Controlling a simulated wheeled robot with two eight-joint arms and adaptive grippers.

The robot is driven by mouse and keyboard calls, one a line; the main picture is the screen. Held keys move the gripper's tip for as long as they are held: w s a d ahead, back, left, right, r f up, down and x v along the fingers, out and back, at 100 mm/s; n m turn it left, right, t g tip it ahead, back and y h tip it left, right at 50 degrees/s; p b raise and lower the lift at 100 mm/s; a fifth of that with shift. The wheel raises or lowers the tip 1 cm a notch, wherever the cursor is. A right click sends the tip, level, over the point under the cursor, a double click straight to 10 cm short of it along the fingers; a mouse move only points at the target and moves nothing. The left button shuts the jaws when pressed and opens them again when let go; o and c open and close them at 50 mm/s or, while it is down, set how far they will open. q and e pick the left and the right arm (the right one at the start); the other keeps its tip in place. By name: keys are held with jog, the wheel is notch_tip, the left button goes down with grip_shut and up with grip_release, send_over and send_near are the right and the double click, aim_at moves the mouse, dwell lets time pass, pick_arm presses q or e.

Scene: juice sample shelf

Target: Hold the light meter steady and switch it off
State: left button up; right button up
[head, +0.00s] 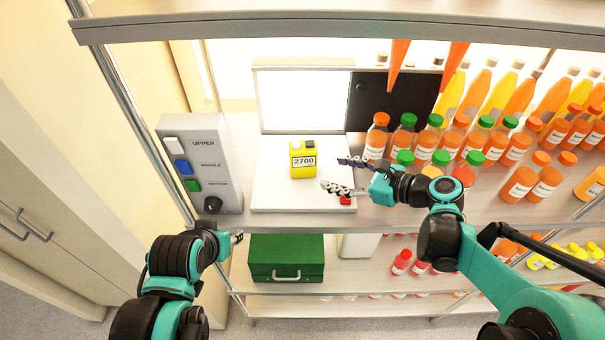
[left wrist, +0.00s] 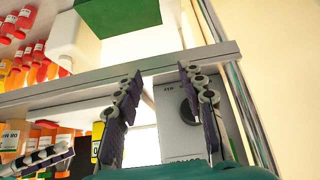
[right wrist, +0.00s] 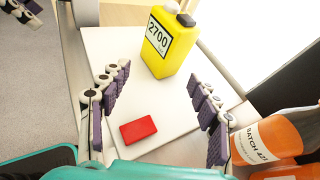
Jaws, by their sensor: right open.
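The yellow light meter (head: 303,162), with a display reading 2700, stands upright on the white board (head: 270,200). It also shows in the right wrist view (right wrist: 170,42), beyond the fingertips. A yellow sliver, likely the meter, shows in the left wrist view (left wrist: 97,140). My right gripper (head: 338,174) is open and empty, just right of the meter and apart from it; its fingers spread in the right wrist view (right wrist: 158,85). My left gripper (head: 238,238) is low, in front of the shelf edge; its fingers are apart and empty in the left wrist view (left wrist: 155,80).
A red block (right wrist: 138,130) lies on the board's front right corner. A grey control box (head: 205,160) with coloured switches and a knob stands left. Juice bottles (head: 405,135) crowd the right side. A green case (head: 287,258) sits on the lower shelf. An upper shelf (head: 320,27) overhangs.

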aim_at(315, 168)
jog(key=shift+w+f+m+y+b, duration=0.4)
jog(key=shift+m, duration=0.1)
jog(key=b+x, duration=0.2)
jog(key=x, duration=0.5)
jog(key=shift+w+a+f, duration=0.15)
jog(key=shift+w+a, duration=0.05)
jog(key=shift+a, duration=0.1)
jog(key=shift+b+x, duration=0.45)
jog(key=shift+x, duration=0.6)
